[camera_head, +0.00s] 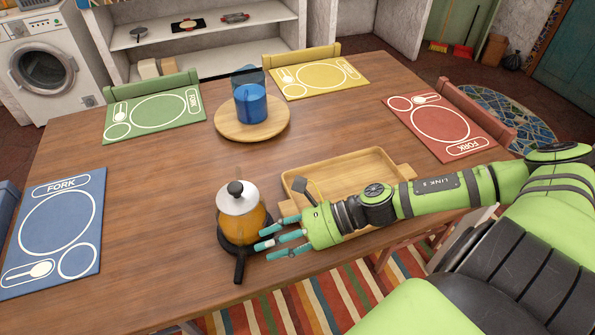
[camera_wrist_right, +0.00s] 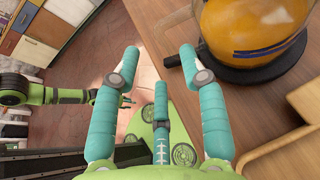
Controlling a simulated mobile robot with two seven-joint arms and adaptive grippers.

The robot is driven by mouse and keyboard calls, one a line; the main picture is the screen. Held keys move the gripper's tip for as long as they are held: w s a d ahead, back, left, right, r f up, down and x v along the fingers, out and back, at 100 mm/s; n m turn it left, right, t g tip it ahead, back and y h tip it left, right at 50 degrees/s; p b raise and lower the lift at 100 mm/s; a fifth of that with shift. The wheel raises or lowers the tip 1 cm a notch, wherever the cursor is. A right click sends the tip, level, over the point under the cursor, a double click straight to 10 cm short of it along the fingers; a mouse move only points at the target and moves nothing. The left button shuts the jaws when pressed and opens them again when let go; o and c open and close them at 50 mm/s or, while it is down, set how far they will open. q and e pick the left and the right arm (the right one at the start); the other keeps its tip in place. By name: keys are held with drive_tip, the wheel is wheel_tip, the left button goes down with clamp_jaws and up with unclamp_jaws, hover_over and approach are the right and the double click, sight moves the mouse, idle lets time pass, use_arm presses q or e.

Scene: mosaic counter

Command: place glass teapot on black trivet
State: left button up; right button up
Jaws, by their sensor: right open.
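The glass teapot (camera_head: 242,222), with amber contents, a white lid and a black knob, stands upright near the table's front edge. It appears to rest on the round black trivet (camera_head: 226,243), whose rim shows beneath it. A dark bar juts toward the front edge; I cannot tell whether it belongs to pot or trivet. My right gripper (camera_head: 265,234) is open and empty just right of the pot. In the right wrist view its teal fingers (camera_wrist_right: 160,65) are spread, with the teapot (camera_wrist_right: 255,25) beyond them at upper right. My left gripper (camera_wrist_right: 125,99) shows small at left there.
A wooden tray (camera_head: 365,160) with a dark utensil lies behind my right arm. A round wooden board (camera_head: 228,130) carries blue vessels. Blue (camera_head: 88,205), green (camera_head: 110,130), yellow (camera_head: 300,92) and red (camera_head: 465,128) placemats lie around. The table middle is clear.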

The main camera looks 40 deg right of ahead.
drive_tip(key=p+v, duration=0.3)
drive_tip(key=v, duration=0.2)
drive_tip(key=shift+d+r, duration=0.1)
drive_tip(key=shift+r, duration=0.05)
idle(0.4)
